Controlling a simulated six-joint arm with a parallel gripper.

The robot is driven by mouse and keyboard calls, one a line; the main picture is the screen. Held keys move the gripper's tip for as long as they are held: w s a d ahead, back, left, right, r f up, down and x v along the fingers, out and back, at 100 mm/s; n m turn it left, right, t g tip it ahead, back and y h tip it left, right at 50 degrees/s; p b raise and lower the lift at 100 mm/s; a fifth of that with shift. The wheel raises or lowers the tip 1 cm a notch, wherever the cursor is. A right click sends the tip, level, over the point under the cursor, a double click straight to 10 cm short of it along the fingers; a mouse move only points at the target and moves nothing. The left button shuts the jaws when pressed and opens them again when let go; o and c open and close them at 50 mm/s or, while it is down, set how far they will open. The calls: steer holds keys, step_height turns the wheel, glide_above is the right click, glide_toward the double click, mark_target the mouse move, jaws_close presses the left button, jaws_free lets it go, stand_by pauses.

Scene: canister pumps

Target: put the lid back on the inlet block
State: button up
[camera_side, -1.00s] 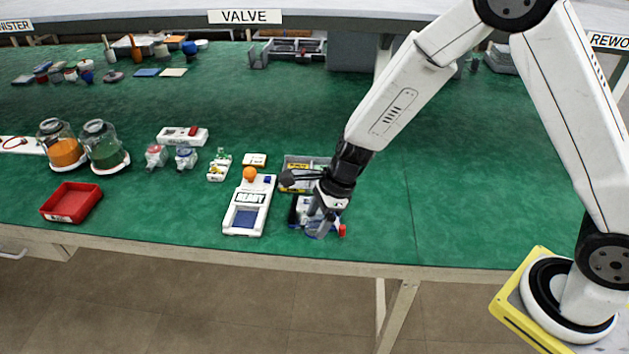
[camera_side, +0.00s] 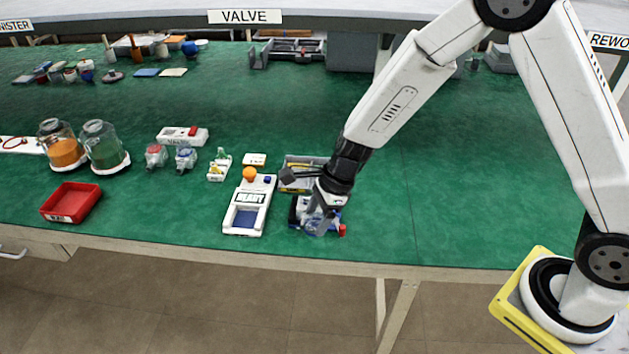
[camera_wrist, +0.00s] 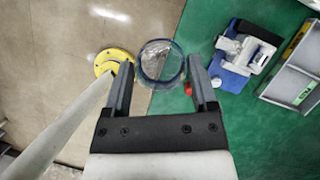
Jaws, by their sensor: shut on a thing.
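My gripper (camera_wrist: 162,85) is shut on a clear round lid (camera_wrist: 162,62) with a blue rim, held between its two fingers in the wrist view. In the side view my gripper (camera_side: 318,222) is low near the table's front edge, with the clear lid partly hidden at its tips. The inlet block (camera_wrist: 236,52), blue and white, stands to the right of the lid in the wrist view, apart from it. In the side view the block (camera_side: 297,212) is largely hidden behind my gripper.
A grey tray (camera_side: 296,163) lies just behind the block. A white device marked READY (camera_side: 250,203) with an orange knob is to the left. A small red piece (camera_side: 342,230) is beside my gripper. The green table is clear to the right; its front edge is close.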

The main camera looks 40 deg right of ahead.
steer(key=w+d+n, duration=0.2)
steer(key=w+d, duration=0.1)
steer(key=w, duration=0.4)
steer(key=n+g, duration=0.1)
steer(key=n, duration=0.1)
glide_above(306, 198)
steer(key=shift+d+f+g, duration=0.25)
steer(key=shift+d+g, duration=0.05)
steer(key=shift+d, duration=0.1)
steer(key=shift+f, duration=0.2)
steer(key=shift+f, duration=2.9)
steer(key=shift+f, duration=0.25)
steer(key=o, duration=1.1)
